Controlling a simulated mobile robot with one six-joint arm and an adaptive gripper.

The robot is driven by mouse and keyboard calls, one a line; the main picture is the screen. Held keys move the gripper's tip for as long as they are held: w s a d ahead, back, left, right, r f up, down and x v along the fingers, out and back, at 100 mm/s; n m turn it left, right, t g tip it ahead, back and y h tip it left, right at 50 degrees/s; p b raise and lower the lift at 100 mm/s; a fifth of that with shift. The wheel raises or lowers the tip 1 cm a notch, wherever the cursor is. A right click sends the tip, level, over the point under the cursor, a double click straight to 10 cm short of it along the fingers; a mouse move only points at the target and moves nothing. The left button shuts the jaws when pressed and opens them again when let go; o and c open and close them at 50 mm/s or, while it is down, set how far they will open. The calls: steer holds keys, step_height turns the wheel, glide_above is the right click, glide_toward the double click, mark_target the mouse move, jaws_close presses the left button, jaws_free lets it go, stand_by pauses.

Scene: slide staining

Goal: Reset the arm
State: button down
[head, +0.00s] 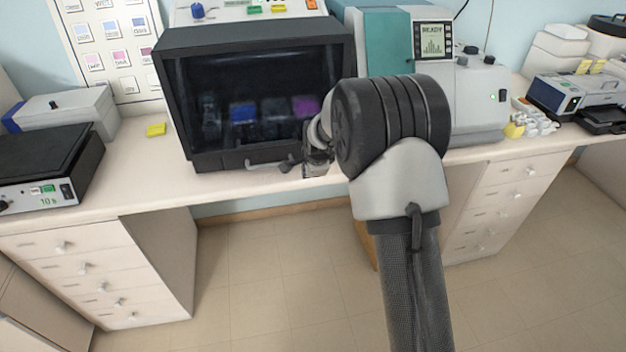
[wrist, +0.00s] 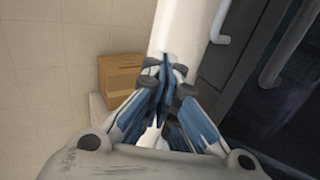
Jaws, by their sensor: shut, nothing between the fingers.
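My arm reaches up from the bottom of the head view. My gripper (head: 315,160) is at the bench's front edge, close to the lower right of the dark-windowed staining machine (head: 168,110); part of it is hidden behind my wrist. In the wrist view my gripper (wrist: 162,68) has its blue-padded fingers together with nothing between them. The machine's dark front (wrist: 285,100) and its handle (wrist: 285,45) stand to the right of the fingers. I cannot tell whether the gripper touches the handle or the bench edge.
A teal and white instrument (head: 475,95) with a READY screen stands right of the machine. A black-topped heater (head: 45,150) sits at the left. Drawers (head: 90,270) are below the bench (head: 140,185). A cardboard box (wrist: 120,75) is on the floor. The floor in front is clear.

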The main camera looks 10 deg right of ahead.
steer(key=s+a+r+n, duration=0.2)
steer(key=s+r+n, duration=0.6)
steer(key=s+r, duration=1.1)
steer(key=s+n+g, duration=0.1)
steer(key=s+n, duration=0.9)
steer(key=s, duration=1.5)
steer(key=shift+s+a+g, duration=0.3)
steer(key=shift+s, duration=0.05)
steer(key=c, duration=2.3)
jaws_free()
